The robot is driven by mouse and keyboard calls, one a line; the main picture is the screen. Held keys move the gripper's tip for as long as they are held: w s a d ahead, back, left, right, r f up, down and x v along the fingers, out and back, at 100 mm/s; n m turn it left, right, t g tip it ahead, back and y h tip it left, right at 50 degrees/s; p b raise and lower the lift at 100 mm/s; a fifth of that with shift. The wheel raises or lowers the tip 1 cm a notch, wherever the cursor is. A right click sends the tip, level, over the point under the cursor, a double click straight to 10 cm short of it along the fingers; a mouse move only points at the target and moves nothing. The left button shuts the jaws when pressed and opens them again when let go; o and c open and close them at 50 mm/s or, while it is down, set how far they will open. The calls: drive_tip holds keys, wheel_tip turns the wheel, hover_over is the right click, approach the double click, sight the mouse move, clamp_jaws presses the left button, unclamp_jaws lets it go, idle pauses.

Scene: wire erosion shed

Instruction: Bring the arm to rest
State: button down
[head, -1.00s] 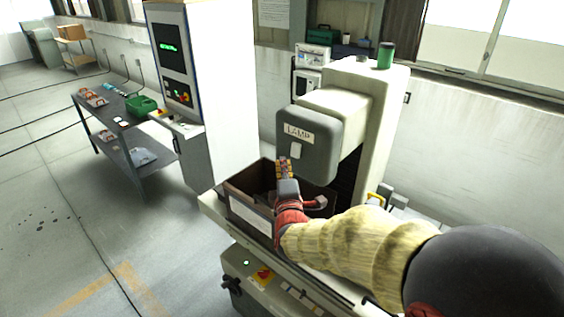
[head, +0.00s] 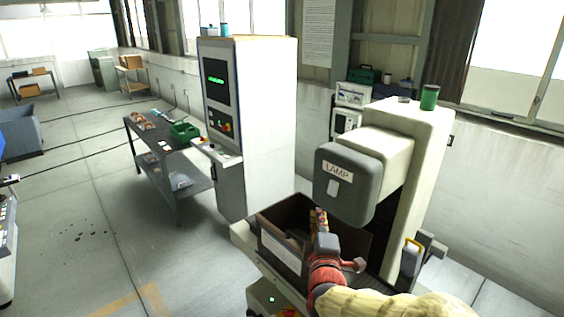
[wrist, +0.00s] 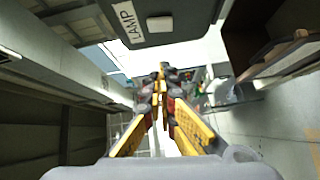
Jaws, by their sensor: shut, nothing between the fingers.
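My gripper (head: 320,216) is at the open-topped brown tank of the machine, just below the grey head labelled LAMP (head: 345,185). In the wrist view its yellow and black fingers (wrist: 162,72) meet at their tips, with nothing between them. My arm, with a red wrist and a cream ribbed sleeve, reaches in from the lower right of the head view. The LAMP head also shows close at the top of the wrist view (wrist: 185,20).
The tank wall (head: 283,256) stands close around my gripper. A white control cabinet (head: 265,120) is behind to the left. A grey table (head: 150,150) bears a green bin (head: 185,131). A green can (head: 429,98) stands on the machine's top. Open floor lies to the left.

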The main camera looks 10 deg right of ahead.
drive_tip(key=s+a+f+m+g+y+b, duration=0.1)
drive_tip(key=s+a+f+m+g, duration=0.15)
drive_tip(key=f, duration=0.25)
drive_tip(key=s+a+f+m+g+y, duration=0.2)
drive_tip(key=s+f, duration=0.1)
drive_tip(key=f, duration=0.2)
drive_tip(key=s+a+f+m+g+y+b, duration=0.1)
drive_tip(key=s+a+f+m+g, duration=0.15)
drive_tip(key=f, duration=0.25)
drive_tip(key=s+d+f+m+g+b, duration=0.2)
drive_tip(key=s+d+f+m+b, duration=0.1)
drive_tip(key=s+b, duration=0.6)
drive_tip(key=s+d+f+m+g+h+b, duration=0.1)
drive_tip(key=s+d+f+m+b, duration=0.3)
drive_tip(key=s+b, duration=0.6)
drive_tip(key=s+f+g, duration=0.1)
drive_tip(key=s+f, duration=0.1)
drive_tip(key=s, duration=0.2)
drive_tip(key=shift+s+d+m+g, duration=0.15)
drive_tip(key=shift+d+m+g, duration=0.15)
drive_tip(key=shift+g, duration=0.1)
